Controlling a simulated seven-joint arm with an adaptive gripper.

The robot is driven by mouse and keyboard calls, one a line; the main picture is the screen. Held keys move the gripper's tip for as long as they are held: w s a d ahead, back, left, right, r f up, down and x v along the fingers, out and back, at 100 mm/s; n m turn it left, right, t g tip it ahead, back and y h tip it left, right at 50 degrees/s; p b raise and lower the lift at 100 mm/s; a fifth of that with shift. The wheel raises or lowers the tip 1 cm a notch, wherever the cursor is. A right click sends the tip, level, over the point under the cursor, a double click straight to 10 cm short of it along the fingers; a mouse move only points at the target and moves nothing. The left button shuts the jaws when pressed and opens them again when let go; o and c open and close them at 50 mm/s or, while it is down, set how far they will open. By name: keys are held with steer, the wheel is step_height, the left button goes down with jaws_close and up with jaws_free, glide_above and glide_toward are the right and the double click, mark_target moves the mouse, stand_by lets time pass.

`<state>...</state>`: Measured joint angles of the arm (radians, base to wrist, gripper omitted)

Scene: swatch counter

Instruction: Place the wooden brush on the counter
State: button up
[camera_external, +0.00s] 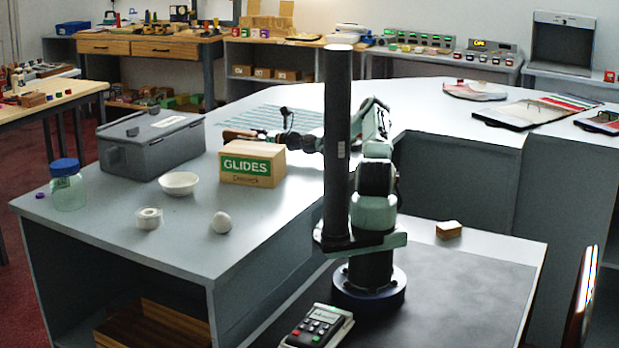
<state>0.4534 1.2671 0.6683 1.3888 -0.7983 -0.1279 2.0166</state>
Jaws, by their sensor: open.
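A brown wooden piece that looks like the wooden brush (238,134) shows just above and behind the GLIDES box (252,164) on the counter (190,235). My gripper (264,137) is at the right end of this brown piece, low over the counter behind the box. It is open. The box hides part of the gripper and the area under it. I cannot tell whether the brush touches the fingers or rests on the counter.
A grey lidded case (150,145), a white bowl (179,183), a jar with a blue lid (67,185), a tape roll (148,218) and a white ball (221,222) stand on the counter. A dark post (337,150) rises beside my arm.

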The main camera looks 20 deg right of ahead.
steer(key=v, duration=1.1)
steer(key=shift+s+d, duration=0.2)
steer(key=shift+d, duration=0.05)
